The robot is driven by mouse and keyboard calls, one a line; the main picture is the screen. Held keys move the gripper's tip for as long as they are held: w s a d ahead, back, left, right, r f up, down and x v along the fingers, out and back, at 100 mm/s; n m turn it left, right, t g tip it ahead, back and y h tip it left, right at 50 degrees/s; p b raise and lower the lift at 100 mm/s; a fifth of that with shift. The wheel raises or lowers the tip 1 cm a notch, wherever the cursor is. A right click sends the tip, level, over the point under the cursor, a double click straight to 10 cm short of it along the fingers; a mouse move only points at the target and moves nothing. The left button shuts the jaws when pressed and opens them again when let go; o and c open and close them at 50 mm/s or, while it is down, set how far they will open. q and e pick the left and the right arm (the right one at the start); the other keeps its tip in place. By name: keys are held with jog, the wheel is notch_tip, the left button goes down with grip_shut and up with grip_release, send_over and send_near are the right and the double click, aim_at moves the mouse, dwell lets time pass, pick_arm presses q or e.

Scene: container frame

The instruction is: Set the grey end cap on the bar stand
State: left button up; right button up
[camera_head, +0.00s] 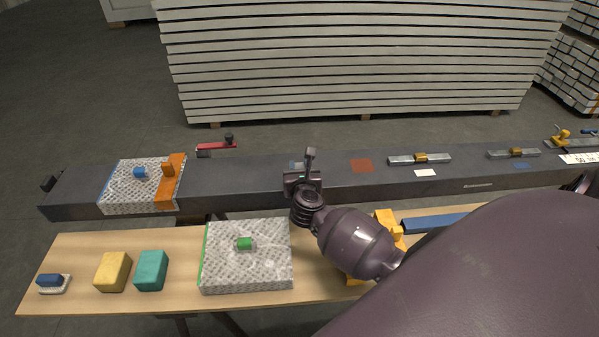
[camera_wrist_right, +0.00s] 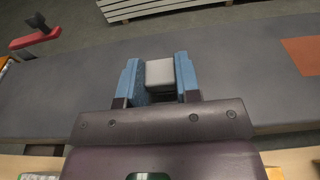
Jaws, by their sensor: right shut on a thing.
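My right gripper (camera_head: 297,166) is over the long dark beam, near its middle. In the right wrist view, its blue fingers (camera_wrist_right: 158,80) are shut on the small, light grey, block-like end cap (camera_wrist_right: 160,72). The cap sits between the fingertips, with the dark beam top behind it. I cannot tell whether it touches the beam. In the head view the cap is not clearly visible. A yellow stand (camera_head: 388,218) on the wooden table, partly hidden behind my right arm, may be the bar stand. A blue bar (camera_head: 435,222) lies beside it. My left gripper is out of view.
The dark beam (camera_head: 240,178) crosses behind the wooden table (camera_head: 180,300). A grey patterned plate (camera_head: 215,275) and yellow (camera_head: 113,271) and teal (camera_head: 151,270) blocks lie on the table. An orange bracket (camera_head: 170,182) and red clamp (camera_head: 217,146) are at the beam's left part.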

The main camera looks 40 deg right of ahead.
jog(key=shift+f, duration=0.4)
jog(key=shift+f, duration=0.2)
jog(key=o, duration=0.9)
jog(key=shift+r, duration=0.15)
